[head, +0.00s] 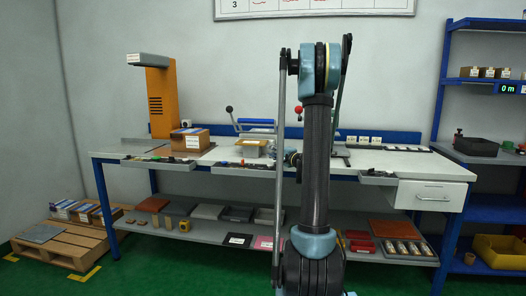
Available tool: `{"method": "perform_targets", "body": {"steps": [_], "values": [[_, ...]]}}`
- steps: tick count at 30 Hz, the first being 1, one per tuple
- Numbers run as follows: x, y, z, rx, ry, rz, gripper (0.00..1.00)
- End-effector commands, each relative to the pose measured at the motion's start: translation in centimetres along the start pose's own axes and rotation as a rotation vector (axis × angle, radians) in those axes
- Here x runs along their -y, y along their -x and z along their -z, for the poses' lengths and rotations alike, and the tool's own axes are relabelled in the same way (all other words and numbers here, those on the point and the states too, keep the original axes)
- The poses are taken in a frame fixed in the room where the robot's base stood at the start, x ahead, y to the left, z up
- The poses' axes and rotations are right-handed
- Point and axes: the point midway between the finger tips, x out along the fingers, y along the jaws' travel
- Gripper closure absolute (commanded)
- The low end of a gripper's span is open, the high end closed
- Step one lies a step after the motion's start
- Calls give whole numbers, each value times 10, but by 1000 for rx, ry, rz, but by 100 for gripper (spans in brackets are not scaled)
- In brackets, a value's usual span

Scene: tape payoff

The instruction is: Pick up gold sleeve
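I cannot pick out the gold sleeve with certainty. A small tan-gold piece (184,226) sits on the lower shelf at the left, too small to tell its shape. Another small gold-brown piece (469,258) is at the lower right, by the blue rack. My arm stands upright in the middle of the head view and hides part of the bench behind it. I cannot make out my gripper or its fingers.
The workbench (222,154) carries an orange post (160,100), a cardboard box (190,139) and a tan-lidded container (251,147). Its lower shelf (200,233) holds several trays and boxes. A pallet (65,249) lies at left; a yellow bin (498,251) is at right.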

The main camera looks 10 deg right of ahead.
Motion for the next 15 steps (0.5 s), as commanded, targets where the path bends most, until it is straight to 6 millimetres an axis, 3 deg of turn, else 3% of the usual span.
{"method": "perform_targets", "body": {"steps": [15], "values": [[0,-62,-1,3,1,-1,77]]}}
